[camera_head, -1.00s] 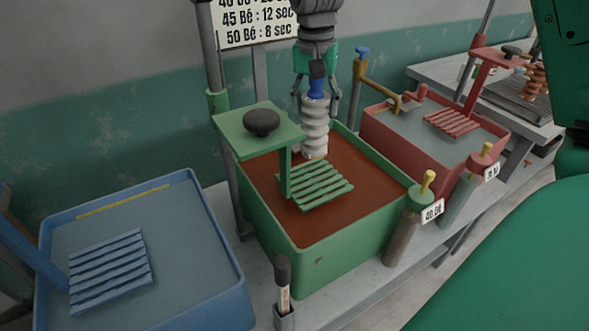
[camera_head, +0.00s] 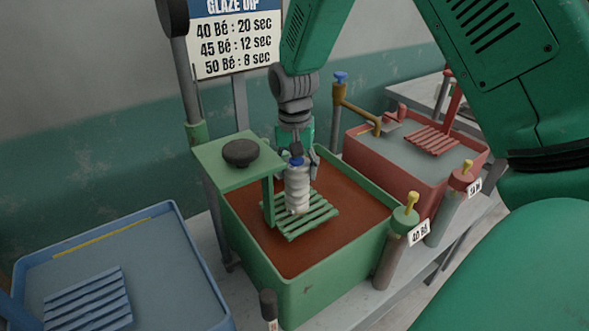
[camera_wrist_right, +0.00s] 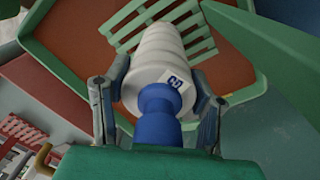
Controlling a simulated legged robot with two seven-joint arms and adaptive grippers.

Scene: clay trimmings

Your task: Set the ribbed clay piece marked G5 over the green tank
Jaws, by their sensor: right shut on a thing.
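In the right wrist view, the two fingers of the right gripper (camera_wrist_right: 160,100) hold the ribbed piece (camera_wrist_right: 170,50) from both sides. A label on it carries a blue mark that I cannot read surely. The green tank holds brown-red liquid. Its green slatted rack (camera_head: 318,215) lies just below or behind the piece; whether they touch I cannot tell. My left gripper is not in view.
A green plate with a black knob (camera_head: 240,152) stands close left of the piece on a post. A blue tank (camera_head: 170,260) is at the left, a red tank (camera_head: 455,175) at the right.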

